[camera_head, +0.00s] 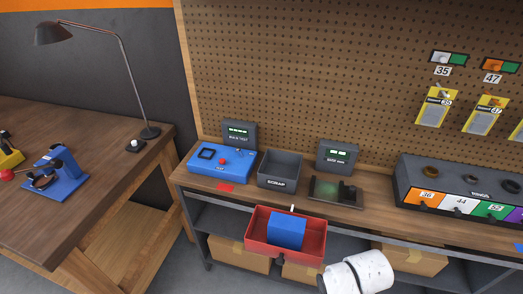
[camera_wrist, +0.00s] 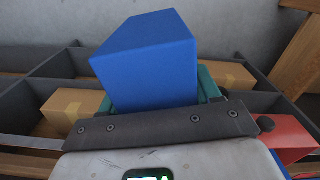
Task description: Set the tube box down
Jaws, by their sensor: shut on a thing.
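In the wrist view my gripper (camera_wrist: 158,88) is shut on a plain blue box (camera_wrist: 145,65), which I take to be the tube box. Green finger parts show at its sides, and its lower end is hidden behind the dark gripper bar. In the head view a blue block (camera_head: 287,231) shows within the outline of a red tray (camera_head: 256,248) before the bench. I cannot tell whether it is the held box. My gripper's fingers cannot be made out in the head view.
The bench holds a blue test unit (camera_head: 220,163), a grey scrap bin (camera_head: 279,168), a dark gauge plate (camera_head: 336,191) and a numbered rack (camera_head: 455,195). Little bare top lies between them. A wooden table (camera_head: 70,145) stands left.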

